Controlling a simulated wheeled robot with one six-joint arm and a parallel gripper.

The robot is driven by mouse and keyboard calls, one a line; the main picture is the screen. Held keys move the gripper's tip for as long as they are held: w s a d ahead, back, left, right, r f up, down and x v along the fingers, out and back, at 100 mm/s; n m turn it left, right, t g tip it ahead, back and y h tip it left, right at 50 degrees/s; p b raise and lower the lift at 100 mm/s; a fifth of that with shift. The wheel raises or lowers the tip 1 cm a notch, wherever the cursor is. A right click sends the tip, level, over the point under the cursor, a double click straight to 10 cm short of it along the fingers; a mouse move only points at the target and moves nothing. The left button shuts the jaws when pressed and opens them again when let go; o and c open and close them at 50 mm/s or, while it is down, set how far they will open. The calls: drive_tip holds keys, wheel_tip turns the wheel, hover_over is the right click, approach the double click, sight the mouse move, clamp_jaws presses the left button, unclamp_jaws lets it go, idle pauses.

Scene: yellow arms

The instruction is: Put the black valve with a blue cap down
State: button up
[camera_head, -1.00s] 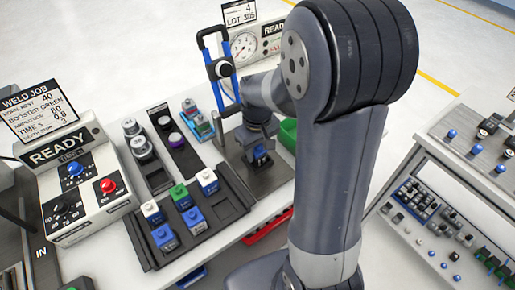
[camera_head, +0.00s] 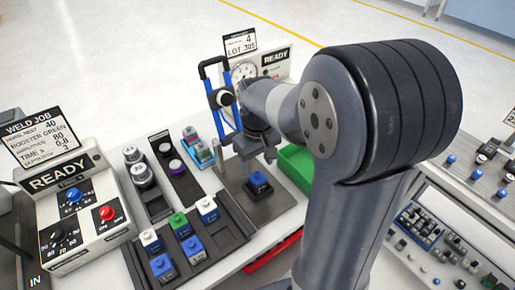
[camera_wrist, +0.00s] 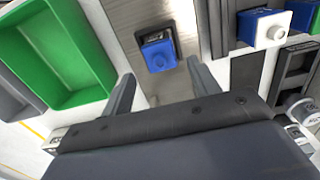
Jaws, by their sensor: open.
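The black valve with a blue cap (camera_head: 258,184) stands on a grey metal plate (camera_head: 268,207) under the blue-handled press. In the wrist view the valve (camera_wrist: 158,52) sits ahead of my gripper (camera_wrist: 158,85), between the lines of its two fingers and clear of them. My gripper is open and empty. In the head view my gripper (camera_head: 262,148) is above and behind the valve, partly hidden by my arm.
A green bin (camera_head: 297,165) is right of the plate. A dark rack (camera_head: 222,243) with several capped valves is at left. The blue press handle (camera_head: 220,98) rises close to my arm. A READY control box (camera_head: 75,205) stands far left.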

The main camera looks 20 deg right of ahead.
wheel_tip(320, 180, up, 6)
drive_tip(key=shift+f, duration=0.2)
drive_tip(key=shift+c, duration=0.4)
idle(0.9)
